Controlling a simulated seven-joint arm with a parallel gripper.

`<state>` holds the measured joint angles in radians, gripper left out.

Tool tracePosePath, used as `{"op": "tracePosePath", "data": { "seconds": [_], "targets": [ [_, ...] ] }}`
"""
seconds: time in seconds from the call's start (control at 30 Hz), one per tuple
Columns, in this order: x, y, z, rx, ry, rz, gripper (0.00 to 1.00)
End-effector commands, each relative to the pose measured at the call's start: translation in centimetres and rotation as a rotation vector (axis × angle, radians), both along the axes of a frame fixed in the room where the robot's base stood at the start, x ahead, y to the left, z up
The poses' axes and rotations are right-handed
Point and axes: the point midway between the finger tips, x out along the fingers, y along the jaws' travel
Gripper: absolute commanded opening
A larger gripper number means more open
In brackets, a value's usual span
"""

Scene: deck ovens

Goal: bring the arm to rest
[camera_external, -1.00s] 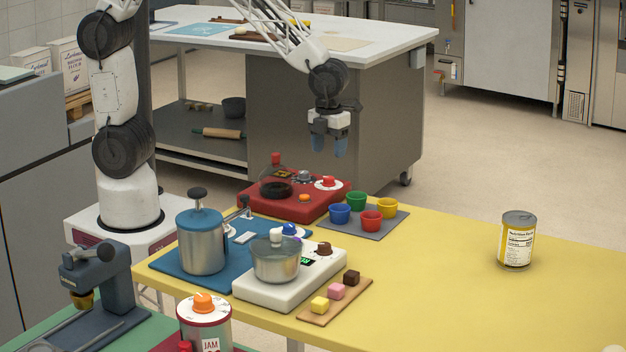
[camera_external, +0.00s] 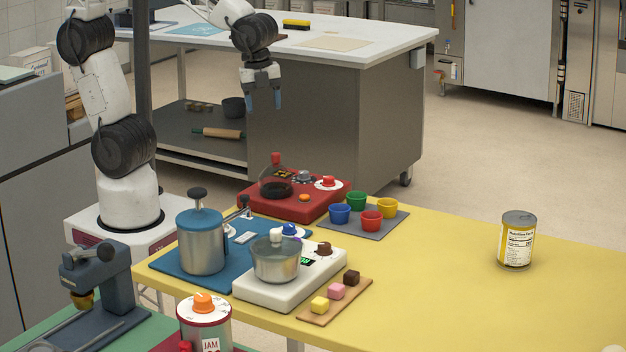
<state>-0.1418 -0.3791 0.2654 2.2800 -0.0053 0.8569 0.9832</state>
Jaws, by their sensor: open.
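My gripper (camera_external: 263,100) hangs in the air with its fingers pointing down. Its two blue fingertips are apart, with nothing between them. It is above and behind the red appliance (camera_external: 290,203), in front of the grey cabinet side of the white-topped workbench in the picture. It touches nothing that I can see. My arm rises from its white base at the left, and its upper part leaves the top of the picture.
The white-topped workbench (camera_external: 375,45) stands behind.

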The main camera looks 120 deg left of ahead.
Motion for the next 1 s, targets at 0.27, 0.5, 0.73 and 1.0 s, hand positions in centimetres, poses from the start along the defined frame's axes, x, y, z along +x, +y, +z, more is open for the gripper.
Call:
{"op": "tracePosePath", "data": {
  "seconds": [0.27, 0.5, 0.73, 1.0],
  "targets": [
    [-6.0, -3.3, 2.8, -0.051, -0.052, 0.316, 0.61],
    [-11.1, -5.4, 4.2, -0.109, -0.088, 0.585, 0.61],
    [-14.3, -6.5, 4.6, -0.153, -0.107, 0.758, 0.61],
    [-15.1, -6.7, 4.6, -0.165, -0.109, 0.806, 0.61]
  ]
}}
